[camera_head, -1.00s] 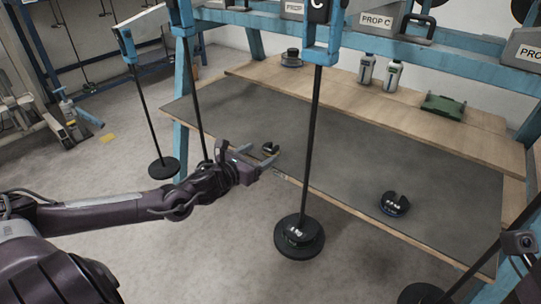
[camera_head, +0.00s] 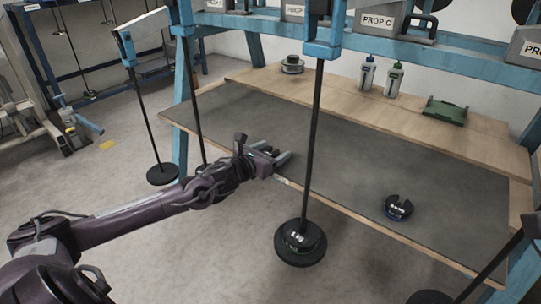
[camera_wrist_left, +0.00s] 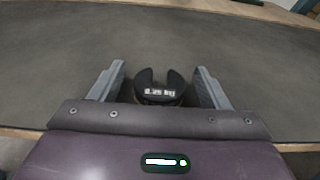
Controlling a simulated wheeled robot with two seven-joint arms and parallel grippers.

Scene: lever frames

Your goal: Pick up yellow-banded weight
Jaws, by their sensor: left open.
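The yellow-banded weight (camera_wrist_left: 158,90) is a small dark slotted disc marked 0.25 kg. It lies on the grey mat (camera_head: 350,170) near the bench's front edge, with only a trace of yellow showing low on its side. My left gripper (camera_wrist_left: 160,85) is open, with one finger on each side of the weight and a visible gap at both sides. In the head view my left gripper (camera_head: 280,156) reaches over the bench edge and mostly hides the weight. My right gripper's fingers are not in view.
A hanger rod with a weight stack (camera_head: 300,243) hangs in front of the bench, just right of my left gripper. A blue-banded slotted weight (camera_head: 398,208) lies farther right on the mat. Bottles (camera_head: 392,80) and a green object (camera_head: 445,110) stand at the back.

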